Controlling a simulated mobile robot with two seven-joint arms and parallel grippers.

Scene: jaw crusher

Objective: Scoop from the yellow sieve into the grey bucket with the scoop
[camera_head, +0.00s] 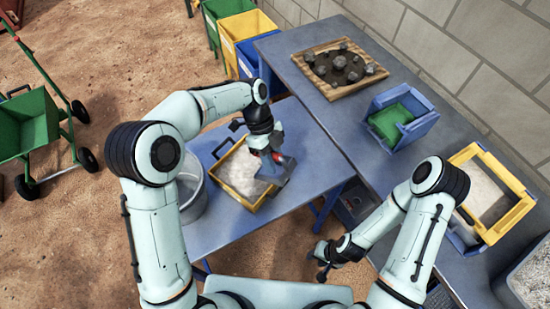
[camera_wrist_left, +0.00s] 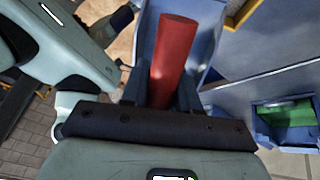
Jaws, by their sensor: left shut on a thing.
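My left gripper (camera_head: 266,150) is shut on the red handle of the scoop (camera_head: 277,171); the red handle (camera_wrist_left: 174,60) stands between the fingers in the left wrist view. The scoop's blue-grey pan is over the right side of the yellow sieve (camera_head: 247,209), which holds pale, sand-like material. Whether the pan touches the material or holds any is unclear. The grey bucket (camera_head: 196,208) stands left of the sieve, partly hidden by my left arm. My right gripper (camera_head: 321,262) hangs low right of the front table, apart from the objects; its jaws are too small to read.
The right-hand table carries a wooden tray of dark stones (camera_head: 340,70), a blue bin with a green inside (camera_head: 400,117) and another yellow-framed box (camera_head: 508,222) with pale material. Blue and green bins stand behind. The front table's right part (camera_head: 315,160) is clear.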

